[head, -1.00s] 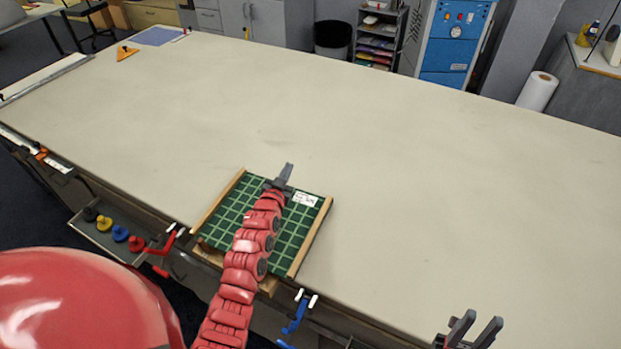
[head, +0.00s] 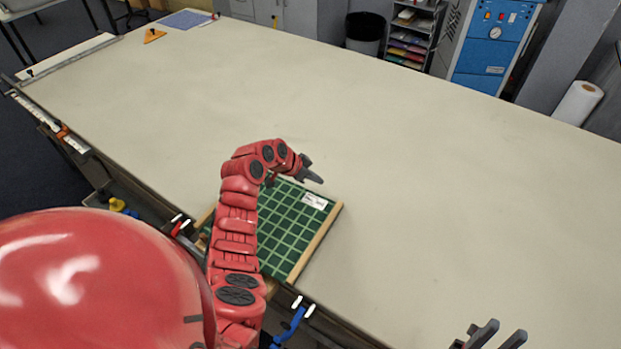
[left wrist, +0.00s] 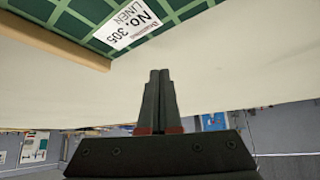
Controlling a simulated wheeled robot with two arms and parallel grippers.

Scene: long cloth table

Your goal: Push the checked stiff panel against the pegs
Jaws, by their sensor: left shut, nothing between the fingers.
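The green checked panel (head: 291,222) lies near the table's front edge, between two wooden side strips, with a white label (head: 314,201) at its far right corner. My left arm crosses in front and hides its left part. My left gripper (head: 314,177) is shut and empty, just beyond the panel's far edge. In the left wrist view the shut fingers (left wrist: 158,78) are close to the label corner of the panel (left wrist: 95,12), apart from it. My right gripper (head: 505,332) is open and empty at the bottom right. I cannot make out the pegs clearly; my arm covers the near side.
A wooden strip (head: 318,240) runs along the panel's right side. A blue clamp (head: 291,324) and a red clamp (head: 180,226) grip the front edge. An orange triangle (head: 154,36) and blue mat (head: 186,19) lie far left. The table's middle and right are clear.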

